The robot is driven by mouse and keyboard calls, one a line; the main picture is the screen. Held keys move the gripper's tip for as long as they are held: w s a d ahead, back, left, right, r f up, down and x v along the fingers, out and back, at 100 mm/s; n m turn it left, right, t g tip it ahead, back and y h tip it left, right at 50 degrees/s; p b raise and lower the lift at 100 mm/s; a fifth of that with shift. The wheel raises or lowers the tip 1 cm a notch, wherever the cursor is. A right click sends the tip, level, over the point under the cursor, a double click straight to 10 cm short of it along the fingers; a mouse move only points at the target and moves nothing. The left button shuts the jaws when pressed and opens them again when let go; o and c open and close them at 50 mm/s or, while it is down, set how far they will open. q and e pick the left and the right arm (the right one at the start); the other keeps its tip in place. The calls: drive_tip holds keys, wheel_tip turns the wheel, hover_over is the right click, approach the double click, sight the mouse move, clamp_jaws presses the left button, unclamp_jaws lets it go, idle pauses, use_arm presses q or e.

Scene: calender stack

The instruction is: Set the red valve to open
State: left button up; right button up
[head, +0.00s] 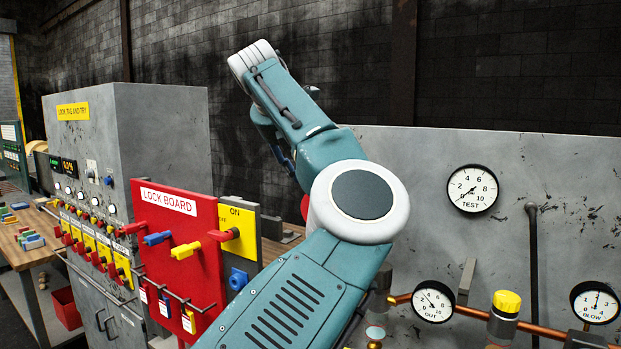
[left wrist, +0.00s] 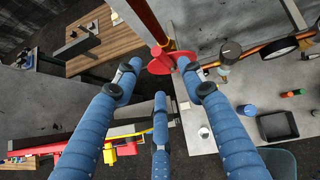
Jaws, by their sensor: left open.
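In the head view my arm hides most of that area. Only a small red piece (head: 305,207) shows beside the arm joint, and I cannot tell whether it is the valve. My right gripper is not in view.
A red lock board (head: 182,225) with yellow, blue and red locks stands left of my arm, before a grey cabinet (head: 160,125). At right, a grey panel carries a TEST gauge (head: 473,188), an OUT gauge (head: 433,301), a BLOW gauge (head: 595,302) and copper piping.

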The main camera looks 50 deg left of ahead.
use_arm(q)
drive_tip(key=shift+v, duration=1.8)
drive_tip(key=shift+f, duration=0.1)
